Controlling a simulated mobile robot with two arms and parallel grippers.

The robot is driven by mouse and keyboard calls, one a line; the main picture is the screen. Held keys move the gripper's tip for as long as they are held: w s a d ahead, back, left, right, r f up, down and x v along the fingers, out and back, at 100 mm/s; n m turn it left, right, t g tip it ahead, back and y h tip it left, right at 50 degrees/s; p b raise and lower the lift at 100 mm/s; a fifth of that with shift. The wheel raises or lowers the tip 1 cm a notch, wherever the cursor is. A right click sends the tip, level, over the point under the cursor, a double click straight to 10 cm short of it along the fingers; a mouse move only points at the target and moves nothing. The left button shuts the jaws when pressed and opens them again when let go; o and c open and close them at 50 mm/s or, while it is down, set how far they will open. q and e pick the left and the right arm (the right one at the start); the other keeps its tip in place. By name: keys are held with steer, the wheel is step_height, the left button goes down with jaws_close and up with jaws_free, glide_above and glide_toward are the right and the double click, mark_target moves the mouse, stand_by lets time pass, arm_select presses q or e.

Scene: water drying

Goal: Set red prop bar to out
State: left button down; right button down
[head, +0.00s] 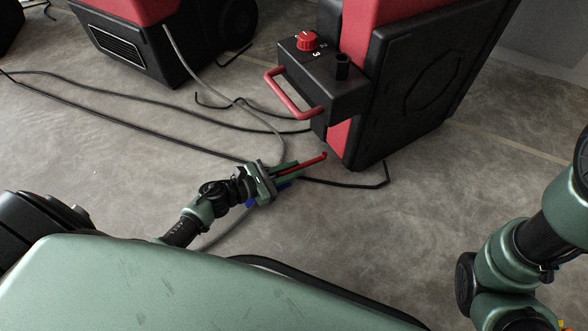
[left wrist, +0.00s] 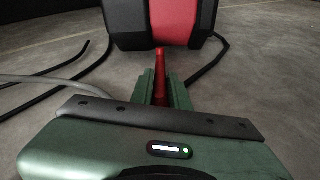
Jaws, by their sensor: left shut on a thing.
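The red prop bar (head: 310,161) is a thin red rod low above the floor at the near foot of the black and red machine (head: 415,90). My left gripper (head: 288,170) is shut on the bar, and the bar's far end sticks out beyond the fingertips toward the machine. In the left wrist view the bar (left wrist: 160,64) runs straight ahead between the green fingers (left wrist: 160,88), toward the machine's red front strip (left wrist: 175,22). I cannot tell whether its far end joins the machine. My right gripper is outside the views; only part of my right arm shows.
The machine has a red U-shaped handle (head: 290,97), a red knob (head: 306,41) and a black stub (head: 342,66). A second machine (head: 135,45) stands at the back left. Black cables (head: 130,118) and a grey cable (head: 205,77) lie across the floor.

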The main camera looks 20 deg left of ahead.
arm_select(q)
steer(key=c, duration=1.4)
jaws_free()
steer(key=shift+o, duration=0.2)
steer(key=p+v, duration=0.3)
steer(key=v, duration=0.3)
steer(key=shift+s+a+r, duration=0.1)
steer(key=shift+s+a, duration=0.1)
steer(key=shift+s, duration=0.1)
steer(key=shift+s+a, duration=0.3)
steer(key=shift+s, duration=0.15)
